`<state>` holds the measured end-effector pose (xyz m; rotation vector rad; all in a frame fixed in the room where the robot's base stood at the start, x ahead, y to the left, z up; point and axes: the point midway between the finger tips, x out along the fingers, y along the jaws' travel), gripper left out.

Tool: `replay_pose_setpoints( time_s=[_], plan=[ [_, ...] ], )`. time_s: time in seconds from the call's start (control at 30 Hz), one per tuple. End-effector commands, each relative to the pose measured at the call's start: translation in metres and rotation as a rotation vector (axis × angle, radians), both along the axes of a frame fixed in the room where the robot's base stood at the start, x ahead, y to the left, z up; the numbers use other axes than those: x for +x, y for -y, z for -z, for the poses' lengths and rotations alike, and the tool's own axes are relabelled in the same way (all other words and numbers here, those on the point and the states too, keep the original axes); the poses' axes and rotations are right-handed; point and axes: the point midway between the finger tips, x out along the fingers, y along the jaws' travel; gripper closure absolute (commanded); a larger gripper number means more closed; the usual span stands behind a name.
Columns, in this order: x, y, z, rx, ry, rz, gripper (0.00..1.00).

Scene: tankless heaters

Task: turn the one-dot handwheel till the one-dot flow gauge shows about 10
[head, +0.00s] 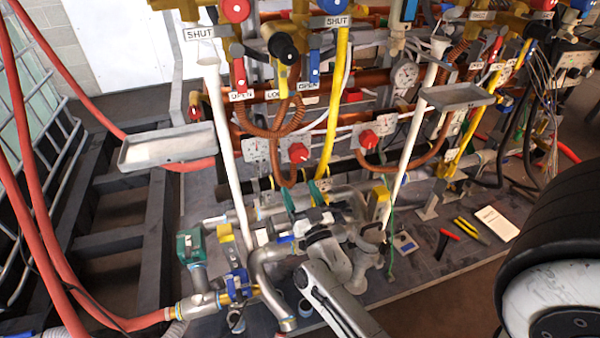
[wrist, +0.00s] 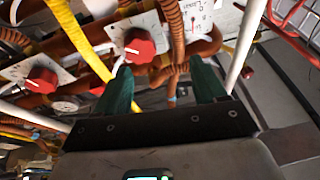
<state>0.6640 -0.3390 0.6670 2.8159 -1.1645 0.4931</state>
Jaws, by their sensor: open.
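Two red knob-like handwheels on pale panels show in the head view, a left one (head: 298,152) and a right one (head: 368,138). Two red handwheels also show in the wrist view, a nearer one (wrist: 138,45) and one at the left (wrist: 42,80). A white dial plate with a red mark (wrist: 196,20) is beside the nearer wheel. Dots and gauge numbers are too small to read, so I cannot tell which is one-dot. My gripper (wrist: 162,88) is open, its green fingers apart with nothing clearly held. The nearer wheel lies beyond the fingers, apart from them.
Copper pipes, a corrugated brown hose (head: 270,130) and a yellow hose (head: 330,110) crowd around the panels. White poles carry grey trays (head: 165,148). Grey pipes and valves (head: 270,265) stand low in front. Pliers (head: 470,231) and a white card (head: 496,223) lie right.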

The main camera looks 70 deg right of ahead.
Motion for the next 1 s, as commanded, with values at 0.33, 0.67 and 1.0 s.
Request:
replay_pose_setpoints(
  time_s=[0.33,0.67,1.0],
  plan=[
    [-0.014,0.026,0.000,-0.043,0.068,0.101,0.29],
    [0.020,0.068,-0.022,-0.042,0.069,0.099,0.29],
    [0.040,0.092,-0.035,-0.042,0.066,0.097,0.29]
  ],
)
